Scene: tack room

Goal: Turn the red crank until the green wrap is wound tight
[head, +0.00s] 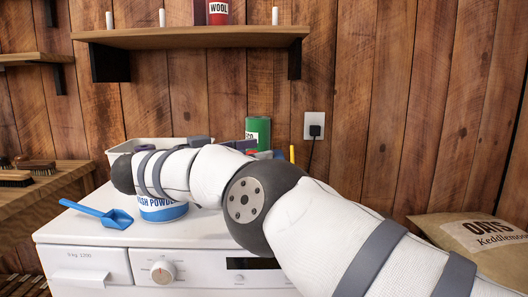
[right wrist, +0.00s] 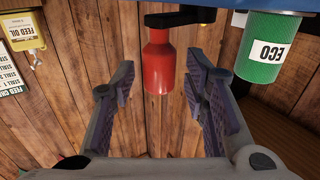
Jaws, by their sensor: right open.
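In the right wrist view, the red crank grip (right wrist: 158,48) hangs from a black arm (right wrist: 185,17) at the top of the picture. My right gripper (right wrist: 162,68) is open, with one finger on each side of the red grip. Gaps show between the grip and both fingers. My left gripper is not in view.
A white washing machine (head: 75,230) carries a blue scoop (head: 105,213), a wash powder tub (head: 162,210) and a pale bin (head: 125,150), partly behind my arm. A shelf (head: 195,38) hangs above. An oats sack (head: 470,235) lies at right. Brushes (head: 35,166) sit at left.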

